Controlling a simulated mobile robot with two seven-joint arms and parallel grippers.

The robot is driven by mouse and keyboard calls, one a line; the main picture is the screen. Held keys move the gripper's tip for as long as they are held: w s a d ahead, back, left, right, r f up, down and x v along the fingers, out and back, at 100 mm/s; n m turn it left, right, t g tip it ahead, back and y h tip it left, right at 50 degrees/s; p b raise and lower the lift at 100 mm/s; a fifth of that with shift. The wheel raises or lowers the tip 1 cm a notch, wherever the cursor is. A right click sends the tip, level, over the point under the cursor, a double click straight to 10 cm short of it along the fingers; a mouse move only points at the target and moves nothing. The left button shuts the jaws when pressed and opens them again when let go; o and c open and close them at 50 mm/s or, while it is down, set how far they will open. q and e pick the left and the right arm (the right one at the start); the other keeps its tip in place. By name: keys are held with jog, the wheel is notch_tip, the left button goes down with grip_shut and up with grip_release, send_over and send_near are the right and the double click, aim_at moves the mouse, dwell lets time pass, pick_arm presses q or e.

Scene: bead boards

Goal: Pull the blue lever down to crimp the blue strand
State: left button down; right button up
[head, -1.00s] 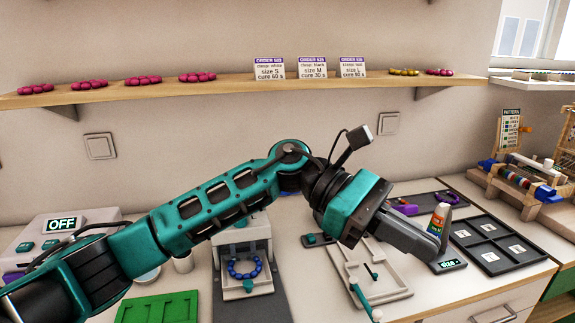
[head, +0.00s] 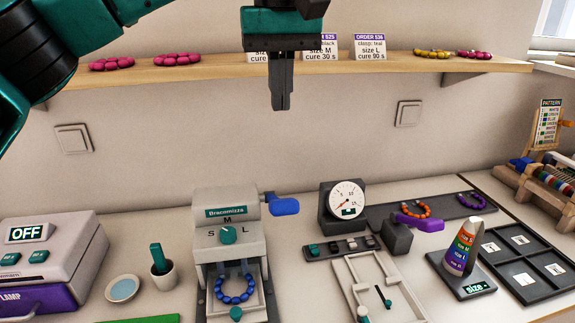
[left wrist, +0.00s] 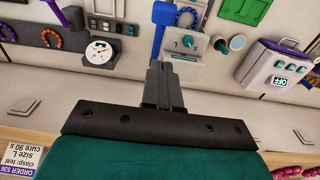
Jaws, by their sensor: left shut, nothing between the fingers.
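The blue lever (head: 285,206) sticks out from the right side of the grey crimping press (head: 228,225); in the left wrist view the lever (left wrist: 159,38) runs up beside the press (left wrist: 185,43). The blue strand (head: 235,289) lies as a ring of beads in the press's lower opening. It also shows at the top of the left wrist view (left wrist: 187,17). My left gripper (head: 281,106) hangs in the air above the lever, fingers pointing down and together, empty and apart from the lever. My right gripper does not show.
A dial gauge (head: 343,204) and purple-handled tool (head: 418,221) stand right of the lever. A green brush in a cup (head: 163,273) and the lamp box (head: 50,262) are to the left. The shelf (head: 380,69) runs behind my gripper.

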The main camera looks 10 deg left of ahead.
pick_arm(q)
jog(key=shift+s+a, duration=0.1)
jog(key=shift+s, duration=0.05)
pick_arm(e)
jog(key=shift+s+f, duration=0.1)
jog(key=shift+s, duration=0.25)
pick_arm(q)
send_over(282, 200)
jog(key=w, duration=0.2)
jog(key=f, duration=0.9)
jog(key=shift+w+a+f+b, duration=0.1)
jog(key=shift+w+a+b, duration=0.1)
jog(key=shift+a+b, duration=0.2)
jog(key=f, duration=0.1)
jog(key=s+f, duration=0.1)
jog(key=f, duration=0.1)
jog(key=shift+s+d+f, duration=0.1)
jog(key=shift+s+d, duration=0.05)
jog(key=shift+d, duration=0.15)
jog(key=shift+s+d+f, duration=0.1)
jog(key=shift+s+f, duration=0.15)
jog(key=shift+f, duration=0.25)
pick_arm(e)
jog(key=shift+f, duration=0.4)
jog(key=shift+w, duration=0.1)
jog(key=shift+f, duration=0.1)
